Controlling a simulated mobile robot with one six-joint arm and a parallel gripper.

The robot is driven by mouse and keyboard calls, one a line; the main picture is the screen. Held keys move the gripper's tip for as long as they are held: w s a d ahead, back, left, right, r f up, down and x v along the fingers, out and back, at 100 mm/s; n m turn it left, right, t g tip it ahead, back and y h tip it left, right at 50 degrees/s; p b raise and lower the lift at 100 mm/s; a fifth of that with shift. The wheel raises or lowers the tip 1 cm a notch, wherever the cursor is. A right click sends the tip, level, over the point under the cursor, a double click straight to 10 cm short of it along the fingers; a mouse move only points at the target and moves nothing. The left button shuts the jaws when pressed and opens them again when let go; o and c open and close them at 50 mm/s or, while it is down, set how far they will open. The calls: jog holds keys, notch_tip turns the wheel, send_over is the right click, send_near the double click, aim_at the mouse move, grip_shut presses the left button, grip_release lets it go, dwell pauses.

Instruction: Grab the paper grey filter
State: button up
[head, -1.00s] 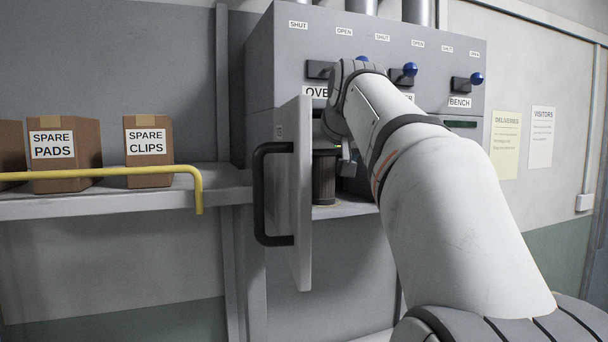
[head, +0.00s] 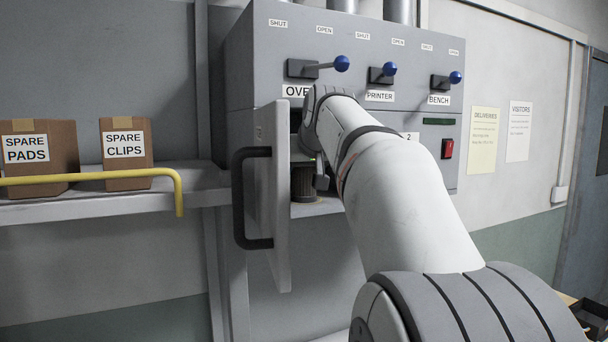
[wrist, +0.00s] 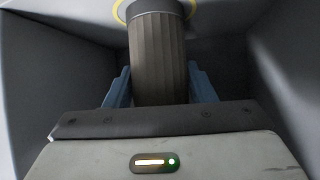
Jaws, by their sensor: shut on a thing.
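The grey pleated filter (wrist: 157,60) stands between the two blue fingers of my gripper (wrist: 160,88) in the wrist view, and the gripper is shut on it. A yellow ring shows around the filter's far end. In the head view the lower part of the filter (head: 304,184) shows inside the open cabinet compartment, on its floor. My arm reaches into the compartment and hides the filter's upper part; the fingers are hidden there too.
The compartment's door (head: 281,200) stands open with a black handle (head: 240,200) on its left. Blue-knobbed levers (head: 341,64) line the cabinet front above. A shelf (head: 90,206) at left holds boxes (head: 126,153) behind a yellow rail (head: 90,178). Compartment walls are close around my gripper.

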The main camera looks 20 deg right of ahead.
jog(key=c, duration=0.4)
jog(key=shift+r, duration=0.15)
jog(key=shift+c, duration=0.2)
